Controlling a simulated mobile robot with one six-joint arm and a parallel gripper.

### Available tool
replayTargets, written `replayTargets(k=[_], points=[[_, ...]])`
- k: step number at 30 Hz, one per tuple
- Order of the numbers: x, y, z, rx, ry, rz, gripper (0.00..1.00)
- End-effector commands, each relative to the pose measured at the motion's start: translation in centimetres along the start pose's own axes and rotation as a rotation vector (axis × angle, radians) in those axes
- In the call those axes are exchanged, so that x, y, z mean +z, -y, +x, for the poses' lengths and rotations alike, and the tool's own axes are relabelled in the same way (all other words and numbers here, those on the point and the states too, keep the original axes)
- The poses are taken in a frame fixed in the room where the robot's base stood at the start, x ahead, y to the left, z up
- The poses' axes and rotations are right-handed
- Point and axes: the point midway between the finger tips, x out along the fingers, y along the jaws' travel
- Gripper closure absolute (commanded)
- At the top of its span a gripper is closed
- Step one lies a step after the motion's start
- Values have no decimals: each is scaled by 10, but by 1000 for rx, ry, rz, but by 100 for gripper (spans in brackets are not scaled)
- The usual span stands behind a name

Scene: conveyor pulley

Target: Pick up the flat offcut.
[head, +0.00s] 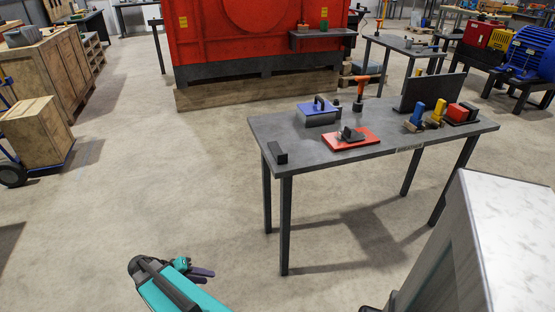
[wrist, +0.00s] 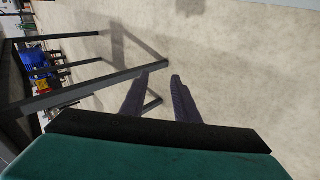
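A small flat black piece (head: 278,153) lies at the left end of the grey table (head: 375,157); it may be the flat offcut, but I cannot tell for sure. My gripper (head: 208,274) is low in the head view, left of the table and apart from it. In the wrist view my gripper (wrist: 160,77) shows two purple fingers with a gap between them, open and empty. Bare floor and table legs lie beyond the fingers there. The black piece cannot be made out in the wrist view.
The table also holds a red plate with a black handle (head: 351,138), a blue block with a handle (head: 319,112), an orange T-handled tool (head: 359,92) and an upright dark panel (head: 432,91). The floor (head: 180,170) left of the table is clear.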

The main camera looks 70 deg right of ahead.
Motion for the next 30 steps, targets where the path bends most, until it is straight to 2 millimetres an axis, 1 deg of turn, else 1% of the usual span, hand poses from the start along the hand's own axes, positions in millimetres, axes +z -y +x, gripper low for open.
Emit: replayTargets(k=[1, 2, 3, 5, 6, 8, 9, 11, 12, 14, 15, 17, 18, 21, 24, 27, 30], points=[[-24, -17, 2, 36, -19, 84, 72], [-36, -29, 2, 62, -31, 135, 72], [-52, -46, 2, 93, -50, 204, 72], [-75, -73, 1, 144, -78, 307, 72], [-89, -92, 1, 178, -98, 377, 72], [-109, -122, -1, 229, -129, 482, 72], [-122, -142, -3, 262, -152, 551, 72], [-139, -173, -6, 314, -187, 657, 72], [-149, -194, -8, 349, -212, 727, 72], [-163, -227, -12, 402, -251, 832, 72], [-172, -250, -15, 438, -280, 902, 72], [-182, -284, -20, 493, -323, 1005, 72], [-188, -305, -23, 527, -354, 1068, 72], [-198, -353, -33, 606, -425, 1210, 72], [-202, -389, -41, 666, -484, 1313, 72], [-204, -410, -48, 702, -525, 1375, 72], [-204, -420, -50, 719, -544, 1404, 72]])
